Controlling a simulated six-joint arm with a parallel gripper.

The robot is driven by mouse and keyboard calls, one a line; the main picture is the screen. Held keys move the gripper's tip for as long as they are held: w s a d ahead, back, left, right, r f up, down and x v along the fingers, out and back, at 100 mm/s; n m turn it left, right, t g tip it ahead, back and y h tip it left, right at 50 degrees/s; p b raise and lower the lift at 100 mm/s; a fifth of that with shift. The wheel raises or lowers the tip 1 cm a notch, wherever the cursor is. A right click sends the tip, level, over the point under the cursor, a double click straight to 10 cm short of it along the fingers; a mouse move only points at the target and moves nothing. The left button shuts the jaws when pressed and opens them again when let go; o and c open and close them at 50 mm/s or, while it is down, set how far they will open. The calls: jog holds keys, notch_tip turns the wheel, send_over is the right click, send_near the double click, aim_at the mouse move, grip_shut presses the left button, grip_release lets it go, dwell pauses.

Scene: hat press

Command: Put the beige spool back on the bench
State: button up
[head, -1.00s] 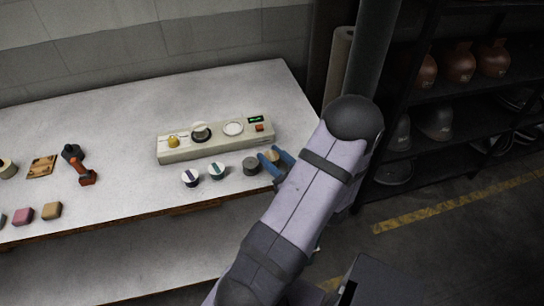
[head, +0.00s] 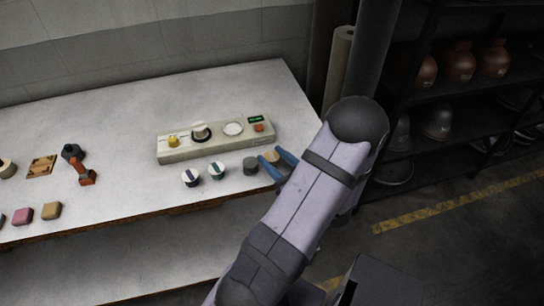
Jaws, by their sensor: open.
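The beige spool (head: 271,156) stands on the bench (head: 120,133), at the right end of a short row in front of the control box. My gripper (head: 272,160) is open, with its blue fingers at the spool, one behind it and one in front. I cannot tell whether the fingers touch it. The spool's lower part is partly hidden by the near finger.
A grey spool (head: 250,166) stands close to the left of the gripper, with two white-topped spools (head: 216,170) (head: 190,178) further left. The long control box (head: 215,139) lies just behind. A red-and-black drill (head: 80,165) and small blocks are at the left.

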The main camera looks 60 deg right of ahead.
aim_at(274, 158)
jog(key=shift+v, duration=2.35)
